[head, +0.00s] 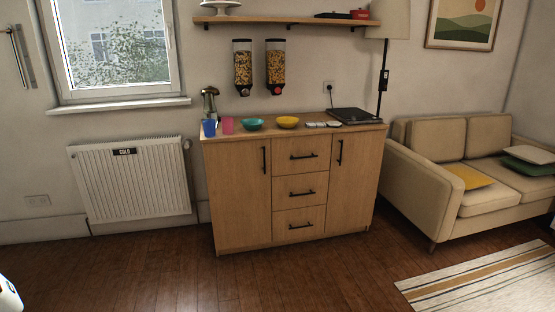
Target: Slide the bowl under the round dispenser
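Two cereal dispensers hang on the wall above the wooden cabinet: a left one (242,64) and a right one (275,64) with a red spot at its outlet. Both hold yellowish pieces; at this size I cannot tell which is the round one. A teal bowl (252,125) stands on the cabinet top, roughly below the left dispenser. A yellow bowl (288,122) stands to its right, slightly right of the right dispenser. Both bowls are upright. My gripper is not in view.
The wooden cabinet (288,226) also carries a blue cup (209,128), a pink cup (228,126), small pale items (322,124) and a dark flat appliance (354,116). A shelf (290,21) hangs above. A sofa (430,197) stands right; floor in front is clear.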

